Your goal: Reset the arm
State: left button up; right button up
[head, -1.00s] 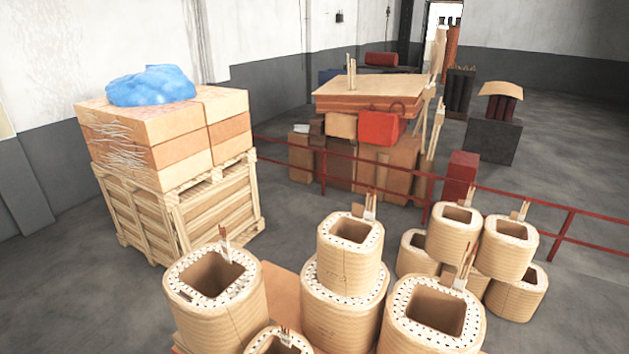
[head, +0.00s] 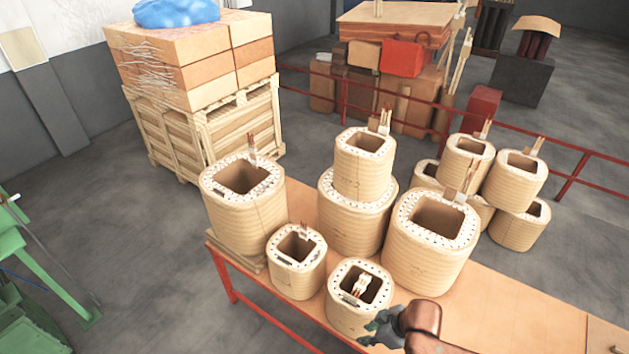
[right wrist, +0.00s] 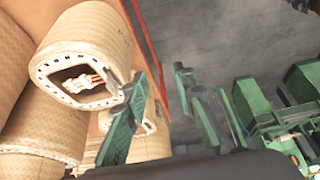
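My right gripper (head: 372,327) is at the lower middle of the head view, at the near side of a small wound coil (head: 345,312) on the table. In the right wrist view its two green fingers (right wrist: 163,108) are spread apart with nothing between them. That coil also shows in the right wrist view (right wrist: 98,45), left of the fingers, with pale leads in its opening. I cannot tell whether the left finger touches a coil. My left gripper is out of view.
The red-legged table (head: 525,310) holds several tan coils; its right part is bare. A loaded wooden crate (head: 240,125) stands behind left. A red railing (head: 400,112) crosses behind. Green metal framework (head: 40,255) stands at left, with grey floor (head: 130,235) between.

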jog(key=s+d+f+m+h, duration=0.3)
jog(key=s+d+f+m, duration=0.25)
jog(key=s+d, duration=0.35)
jog(key=s+d+f+m+h, duration=0.2)
jog(key=s+d+f+m, duration=0.35)
jog(key=d, duration=0.55)
notch_tip(320, 180, down, 34)
jog(key=s+a+b, duration=0.1)
jog(key=s+b, duration=0.2)
jog(key=b, duration=0.4)
pick_arm(q)
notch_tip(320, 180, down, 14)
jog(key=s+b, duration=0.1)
jog(key=b, duration=0.5)
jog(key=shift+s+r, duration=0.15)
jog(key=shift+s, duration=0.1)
pick_arm(e)
jog(key=s+f+g, duration=0.1)
jog(key=s+f, duration=0.9)
jog(key=f, duration=0.2)
jog(key=s+f+n, duration=0.1)
jog(key=s+f, duration=0.8)
jog(key=f, duration=0.3)
jog(key=shift+s+a+f+g+y, duration=0.15)
jog(key=shift+s+a+g+y, duration=0.1)
jog(key=shift+s+g+y, duration=0.15)
